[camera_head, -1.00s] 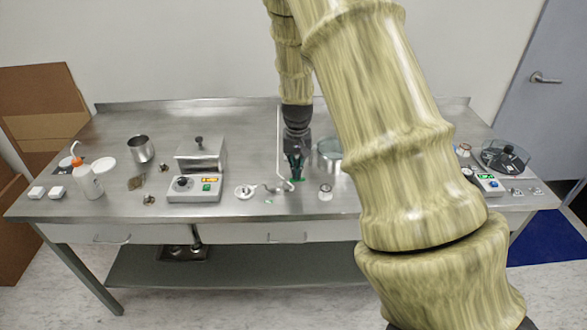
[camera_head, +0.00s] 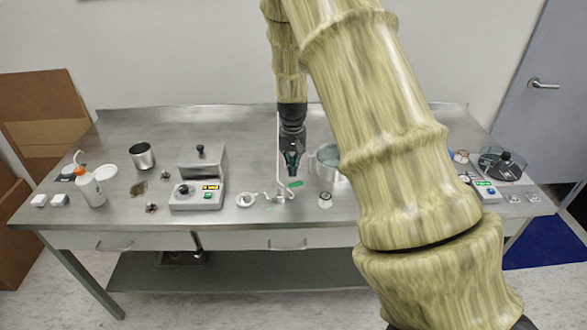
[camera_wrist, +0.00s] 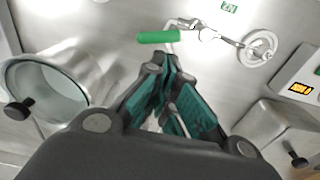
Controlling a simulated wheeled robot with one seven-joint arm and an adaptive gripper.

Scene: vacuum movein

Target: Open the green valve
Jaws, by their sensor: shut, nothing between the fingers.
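The green valve handle (camera_head: 296,184) is a short green bar beside the foot of a thin upright metal pipe (camera_head: 278,150) on the table. In the wrist view the green handle (camera_wrist: 158,37) lies crosswise just beyond my fingertips, with metal valve pieces and tubing to its right. My gripper (camera_head: 292,172) points down just above and beside the handle. In the wrist view my gripper (camera_wrist: 167,68) has its fingers together with nothing held. It looks close to the handle but apart from it; exact contact is hard to judge.
A metal pot (camera_head: 328,160) stands right of my gripper. A small white round part (camera_head: 246,199) lies left of the valve. A control box (camera_head: 196,195) with a display is further left. A small jar (camera_head: 325,199) stands to the right front.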

